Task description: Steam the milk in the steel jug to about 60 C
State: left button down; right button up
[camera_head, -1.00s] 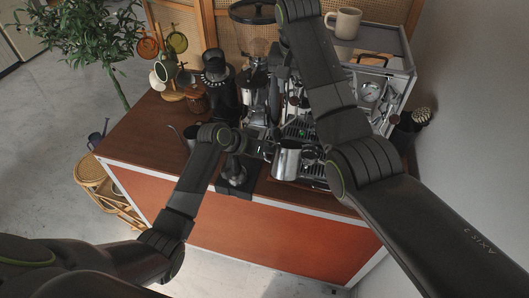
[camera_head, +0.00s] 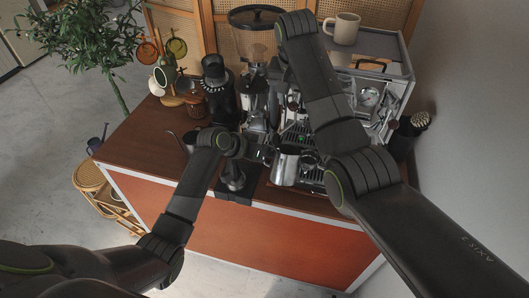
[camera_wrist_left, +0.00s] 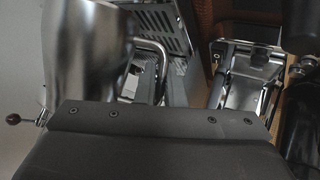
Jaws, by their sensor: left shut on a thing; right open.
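The steel jug (camera_head: 286,167) is upright in front of the espresso machine in the head view. My left gripper (camera_head: 264,155) is shut on the jug's handle side, left of its body. In the left wrist view the jug's shiny side (camera_wrist_left: 85,55) fills the upper left, and a bent steel tube (camera_wrist_left: 157,52) shows beside it. I cannot see the milk, and I cannot tell whether a steam wand is inside the jug. My right gripper (camera_head: 282,88) is open above the machine's left side, partly hidden by its own arm.
The espresso machine (camera_head: 372,95) carries a beige mug (camera_head: 346,28). A grinder (camera_head: 254,95) stands left of it, and a dark tamper-like tool (camera_head: 233,178) stands in front. A brush in a dark holder (camera_head: 409,129) is at the right.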

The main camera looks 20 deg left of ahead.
aim_at(293, 103)
jog(key=shift+x, duration=1.75)
jog(key=c, duration=0.8)
